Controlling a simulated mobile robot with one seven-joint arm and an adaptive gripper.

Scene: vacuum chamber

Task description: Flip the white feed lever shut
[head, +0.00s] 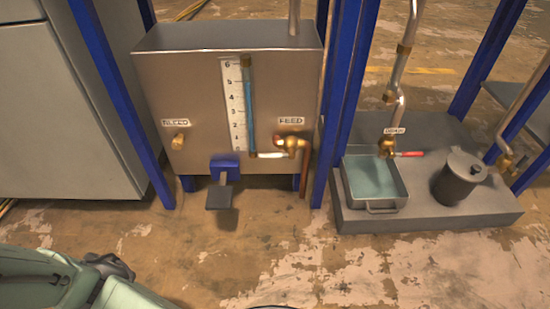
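The white feed lever (268,155) is low on the right of the steel tank's front. It points left, roughly level, from the brass feed valve (292,145), just under the FEED label (291,121). Its left end is close to the foot of the sight tube (248,105). Nothing touches the lever. My gripper is not in view; only pale green parts of my arm show at the bottom left, well below and left of the lever.
The steel tank (200,75) stands between blue posts, with a brass bleed valve (178,141) and a blue-topped pedal (222,185). To the right, a plinth (440,212) holds a water-filled tray (348,195), a dark canister (458,180) and a red-handled drain valve (408,154). Floor in front is clear.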

